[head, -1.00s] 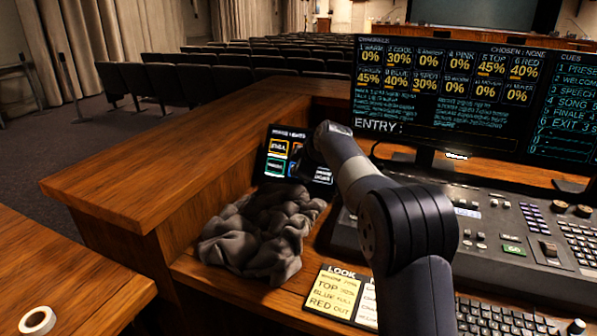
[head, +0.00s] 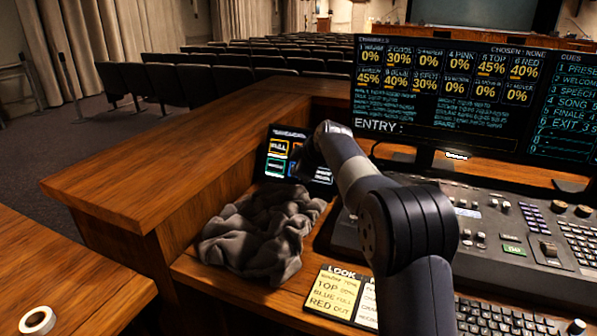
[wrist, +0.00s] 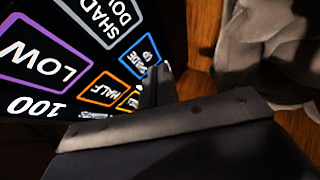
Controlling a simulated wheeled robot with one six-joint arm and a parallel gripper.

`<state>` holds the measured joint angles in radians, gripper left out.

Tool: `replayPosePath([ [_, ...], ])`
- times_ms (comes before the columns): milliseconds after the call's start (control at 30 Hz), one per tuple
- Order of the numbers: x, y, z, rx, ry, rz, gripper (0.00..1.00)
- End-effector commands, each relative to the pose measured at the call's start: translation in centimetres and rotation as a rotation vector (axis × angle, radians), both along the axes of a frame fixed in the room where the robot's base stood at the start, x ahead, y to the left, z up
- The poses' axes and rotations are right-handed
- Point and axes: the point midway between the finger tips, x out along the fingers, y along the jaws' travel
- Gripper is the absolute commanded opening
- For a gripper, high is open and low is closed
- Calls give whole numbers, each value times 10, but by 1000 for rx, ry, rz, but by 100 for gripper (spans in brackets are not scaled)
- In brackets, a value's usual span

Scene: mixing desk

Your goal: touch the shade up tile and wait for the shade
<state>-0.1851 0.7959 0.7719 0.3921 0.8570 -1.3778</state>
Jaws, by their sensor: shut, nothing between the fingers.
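A dark touch panel (head: 273,167) with coloured tiles stands at the left end of the desk, partly behind my arm. In the wrist view the shade up tile (wrist: 137,60) is a blue-outlined tile near the panel's edge. Around it are the grey-outlined shade down tile (wrist: 101,14), the orange half tile (wrist: 103,89) and the purple low tile (wrist: 45,58). My gripper (wrist: 160,78) is shut and empty, its dark tips beside the shade up tile. I cannot tell if they touch the glass. The panel also reads 100.
A crumpled grey cloth (head: 262,232) lies in front of the panel and shows beside the tips in the wrist view. A monitor (head: 440,100), a mixing console (head: 490,235) and a look card (head: 335,290) are to the right. A tape roll (head: 37,320) sits at left.

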Motion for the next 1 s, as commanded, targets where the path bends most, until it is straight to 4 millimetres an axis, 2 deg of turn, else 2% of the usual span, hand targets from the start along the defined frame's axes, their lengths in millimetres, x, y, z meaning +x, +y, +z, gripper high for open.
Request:
replayPosePath([
  [1000, 9, -4, -5, 0, 0, 0, 0],
])
